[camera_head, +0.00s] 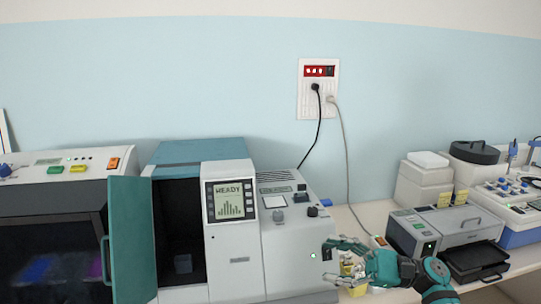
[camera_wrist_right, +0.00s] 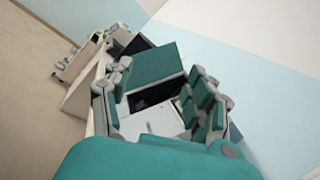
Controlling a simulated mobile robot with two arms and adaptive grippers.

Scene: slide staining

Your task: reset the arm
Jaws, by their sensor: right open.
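My right gripper (camera_head: 333,262) is in the lower right of the head view, in front of the bench, just right of the white machine's side. Its teal and grey fingers are apart, pointing left, and I see nothing held between them. In the right wrist view the open fingers (camera_wrist_right: 160,75) frame the machine beyond. My right arm comes in from the lower right. My left gripper is not in view.
The white machine (camera_head: 240,260) shows READY; its teal door (camera_head: 131,240) stands open on a dark chamber with a small block (camera_head: 183,263). A dark-windowed unit (camera_head: 50,245) stands left. A printer-like device (camera_head: 450,225) is close behind my right arm. Cables hang from the wall socket (camera_head: 318,90).

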